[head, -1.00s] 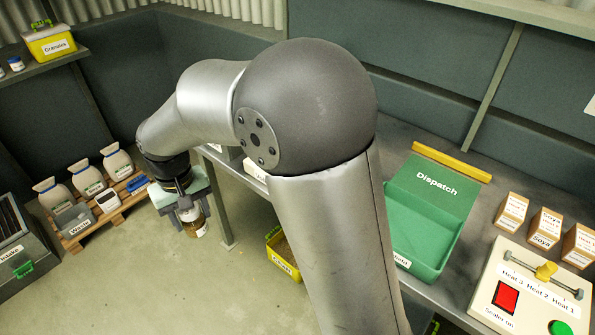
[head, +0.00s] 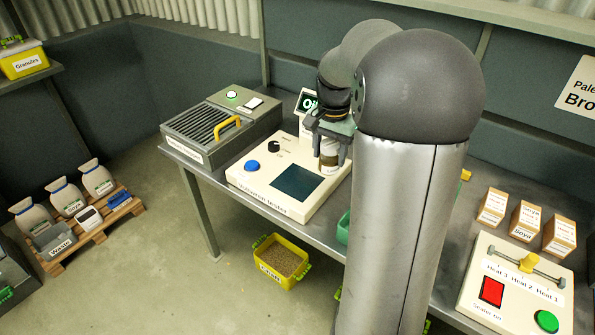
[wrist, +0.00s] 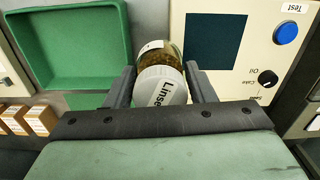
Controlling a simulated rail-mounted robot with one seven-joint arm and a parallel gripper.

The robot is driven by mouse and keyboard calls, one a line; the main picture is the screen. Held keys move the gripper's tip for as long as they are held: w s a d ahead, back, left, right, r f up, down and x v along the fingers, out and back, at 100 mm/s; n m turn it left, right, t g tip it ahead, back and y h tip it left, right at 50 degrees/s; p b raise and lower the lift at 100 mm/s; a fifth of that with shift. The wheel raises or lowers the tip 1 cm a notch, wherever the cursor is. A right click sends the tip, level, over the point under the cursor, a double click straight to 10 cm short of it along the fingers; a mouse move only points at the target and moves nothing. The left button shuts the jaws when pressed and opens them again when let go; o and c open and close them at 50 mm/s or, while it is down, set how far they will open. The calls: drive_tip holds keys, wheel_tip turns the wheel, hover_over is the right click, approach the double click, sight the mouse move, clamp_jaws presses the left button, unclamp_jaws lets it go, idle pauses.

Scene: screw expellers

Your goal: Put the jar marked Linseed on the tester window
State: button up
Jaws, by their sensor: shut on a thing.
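My gripper (wrist: 161,88) is shut on the jar marked Linseed (wrist: 160,85), which has a white lid with partly visible lettering and brown contents. In the head view the jar (head: 330,154) hangs upright below my gripper (head: 330,135), over or just behind the right back part of the cream tester (head: 240,180). The tester window is a dark square (head: 299,182) in the tester's top, in front of the jar. In the wrist view the window (wrist: 215,40) lies to the right of the jar. I cannot tell the jar's height above the tester.
A grey grilled machine with a yellow handle (head: 222,127) stands left of the tester. A small display (head: 308,101) stands behind it. The green Dispatch tray (wrist: 72,50) is beside the tester. A sealer (head: 520,290) and several boxes (head: 527,222) are at the right.

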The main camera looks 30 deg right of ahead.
drive_tip(key=w+a+f, duration=0.1)
drive_tip(key=w+f, duration=0.2)
drive_tip(key=w+a+f+p, duration=0.1)
drive_tip(key=w+f, duration=0.1)
drive_tip(key=w, duration=0.2)
drive_tip(key=w+a+f+p, duration=0.1)
drive_tip(key=w+f, duration=0.2)
drive_tip(key=w, duration=0.1)
drive_tip(key=shift+f, duration=0.35)
drive_tip(key=shift+f+p, duration=0.3)
drive_tip(key=shift+f, duration=1.25)
drive_tip(key=shift+f, duration=0.2)
drive_tip(key=o, duration=1)
drive_tip(key=shift+o, duration=0.2)
drive_tip(key=shift+r, duration=0.15)
